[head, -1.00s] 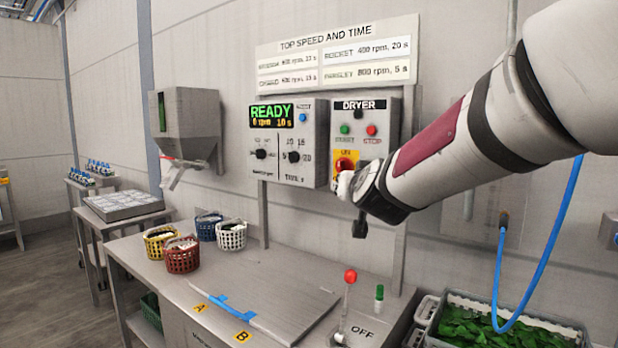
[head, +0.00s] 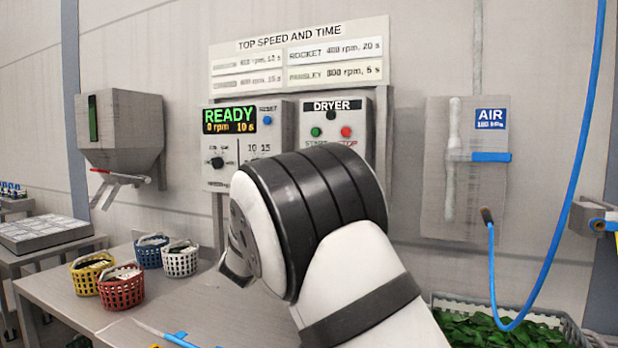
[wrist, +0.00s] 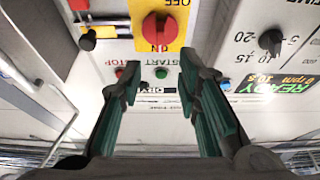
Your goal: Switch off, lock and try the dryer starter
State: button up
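The dryer starter box (head: 366,112) hangs on the wall in the head view, with a green START button (head: 316,132) and a red STOP button (head: 346,132). My arm hides its lower part. The wrist view shows the starter upside down: a red rotary handle (wrist: 157,29) on a yellow plate, lined up toward ON, with OFF at the opposite end. The START button (wrist: 161,73) and STOP button (wrist: 120,72) also show there. My gripper (wrist: 160,66) is open and empty, its green-padded fingers spread in front of the starter, apart from the handle.
The control panel (head: 218,175) beside the starter reads READY, 0 rpm, 10 s. Several baskets stand on the bench, including a red one (head: 121,288).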

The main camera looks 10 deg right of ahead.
jog(key=x, duration=1)
jog(key=shift+w, duration=0.15)
jog(key=shift+d+r, duration=0.1)
jog(key=shift+c, duration=0.6)
grip_shut()
